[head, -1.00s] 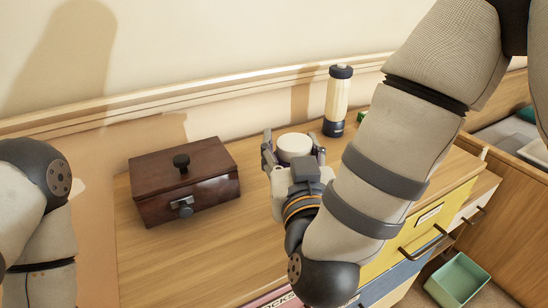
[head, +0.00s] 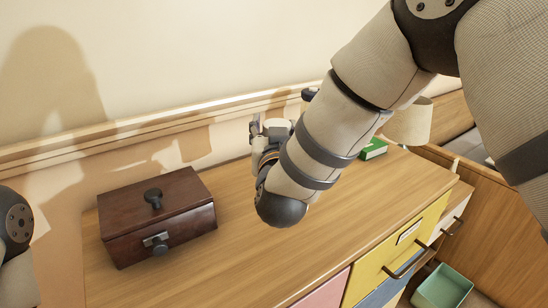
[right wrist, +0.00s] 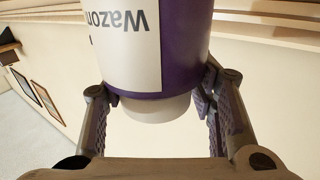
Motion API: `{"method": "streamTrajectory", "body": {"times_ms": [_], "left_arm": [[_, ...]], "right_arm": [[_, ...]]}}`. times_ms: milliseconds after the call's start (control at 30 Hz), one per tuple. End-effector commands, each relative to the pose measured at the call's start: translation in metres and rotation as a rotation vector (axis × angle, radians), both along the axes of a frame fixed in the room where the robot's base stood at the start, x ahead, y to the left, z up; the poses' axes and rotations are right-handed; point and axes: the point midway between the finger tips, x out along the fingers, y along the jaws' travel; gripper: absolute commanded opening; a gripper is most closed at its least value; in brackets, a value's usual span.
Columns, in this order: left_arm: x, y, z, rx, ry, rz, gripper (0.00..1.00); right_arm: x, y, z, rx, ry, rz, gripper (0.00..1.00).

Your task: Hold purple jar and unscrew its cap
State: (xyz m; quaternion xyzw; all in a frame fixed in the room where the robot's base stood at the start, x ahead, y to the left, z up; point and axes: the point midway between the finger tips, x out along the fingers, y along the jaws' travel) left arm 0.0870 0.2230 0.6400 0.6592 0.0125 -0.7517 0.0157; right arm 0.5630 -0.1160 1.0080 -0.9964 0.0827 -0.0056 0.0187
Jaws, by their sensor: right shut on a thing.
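My right gripper (head: 268,130) is shut on the purple jar (right wrist: 185,40), with one finger on each side in the right wrist view. The jar has a pale label with dark lettering that appears upside down there. Its white cap (right wrist: 158,108) is at the lower end of the jar in that picture, between the fingers. In the head view my right gripper is near the wall above the back of the desk, and my gripper and arm hide the jar. My left gripper is outside the head view; only part of its arm shows at the left edge.
A dark wooden box (head: 130,240) with a knob stands at the left of the desk (head: 250,265). A flask (head: 308,94) is mostly hidden behind my right arm. A green item (head: 374,149) and a lamp (head: 410,122) are at the right. The front middle is clear.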

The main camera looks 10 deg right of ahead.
Motion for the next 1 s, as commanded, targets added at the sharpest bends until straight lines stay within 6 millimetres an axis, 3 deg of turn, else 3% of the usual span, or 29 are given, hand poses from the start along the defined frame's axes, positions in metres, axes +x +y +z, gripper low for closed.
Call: {"method": "streamTrajectory", "body": {"times_ms": [33, 100, 367, 533, 900, 933, 1000], "left_arm": [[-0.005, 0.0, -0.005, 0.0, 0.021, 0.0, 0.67], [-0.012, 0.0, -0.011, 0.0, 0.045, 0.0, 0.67], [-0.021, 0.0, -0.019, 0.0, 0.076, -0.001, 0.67], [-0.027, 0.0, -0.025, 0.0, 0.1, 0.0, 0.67], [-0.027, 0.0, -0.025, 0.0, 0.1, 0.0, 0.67], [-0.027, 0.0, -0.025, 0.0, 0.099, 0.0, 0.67], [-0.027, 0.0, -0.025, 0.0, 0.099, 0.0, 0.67]], "right_arm": [[0.009, -0.001, -0.02, -0.001, 0.012, 0.0, 0.0], [0.02, -0.003, -0.036, 0.001, 0.016, 0.001, 0.0], [0.038, -0.007, -0.055, -0.002, 0.008, 0.001, 0.0], [0.041, -0.007, -0.086, 0.0, 0.01, 0.002, 0.0], [0.041, -0.007, -0.088, -0.001, 0.004, 0.002, 0.0], [0.04, -0.007, -0.088, -0.001, 0.005, 0.003, 0.58], [0.04, -0.007, -0.088, -0.001, 0.005, 0.003, 0.71]]}}
